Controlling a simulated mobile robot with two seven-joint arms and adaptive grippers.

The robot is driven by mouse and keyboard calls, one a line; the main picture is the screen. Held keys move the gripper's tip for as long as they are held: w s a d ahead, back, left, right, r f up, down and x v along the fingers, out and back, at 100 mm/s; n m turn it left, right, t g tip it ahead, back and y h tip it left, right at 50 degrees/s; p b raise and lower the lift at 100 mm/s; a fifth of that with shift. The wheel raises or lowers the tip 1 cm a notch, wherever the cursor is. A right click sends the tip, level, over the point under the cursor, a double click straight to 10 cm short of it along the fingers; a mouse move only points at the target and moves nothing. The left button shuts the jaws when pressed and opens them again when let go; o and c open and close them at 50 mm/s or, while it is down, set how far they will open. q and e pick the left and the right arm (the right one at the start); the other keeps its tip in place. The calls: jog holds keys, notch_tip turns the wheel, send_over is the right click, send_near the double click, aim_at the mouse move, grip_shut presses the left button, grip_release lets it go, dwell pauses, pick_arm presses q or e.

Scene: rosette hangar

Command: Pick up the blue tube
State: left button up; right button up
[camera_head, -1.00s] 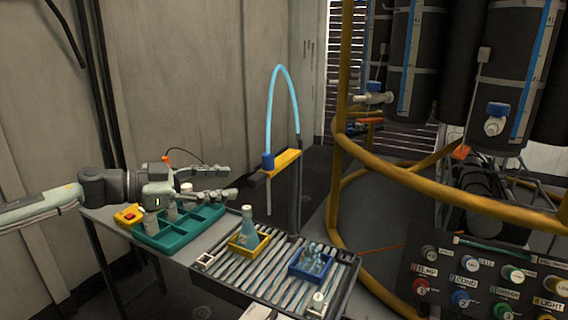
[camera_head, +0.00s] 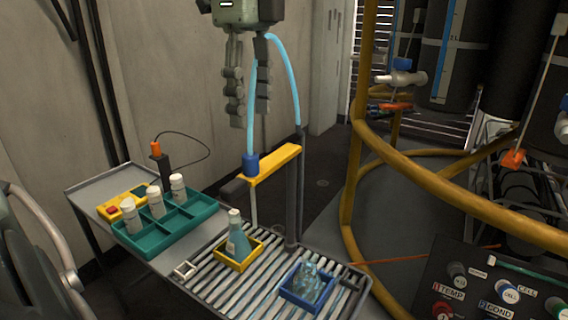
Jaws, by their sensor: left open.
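The blue tube (camera_head: 291,79) is a thin light-blue arch. One end runs down to a blue fitting (camera_head: 250,164) on a yellow bracket (camera_head: 275,165), the other to a dark upright post. My left gripper (camera_head: 249,118) hangs at the top centre with its fingers pointing down, open. The tube's near leg shows in the gap between the two fingers, above the blue fitting. I cannot tell whether it lies between them or behind them. My right gripper is not in view.
A teal tray (camera_head: 165,241) with white bottles stands at left on a table. A slatted rack (camera_head: 215,284) holds a flask in a yellow holder (camera_head: 258,248) and a blue holder (camera_head: 304,305). Yellow pipe framing (camera_head: 440,192) and a button panel (camera_head: 470,285) stand at right.

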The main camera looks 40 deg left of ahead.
aim_at(250, 155)
pick_arm(q)
jog(key=f, duration=0.7)
jog(key=shift+s+a+f, duration=0.1)
jog(key=shift+a+f, duration=0.2)
jog(key=shift+a, duration=0.05)
jog(key=shift+c, duration=0.2)
jog(key=c, duration=1)
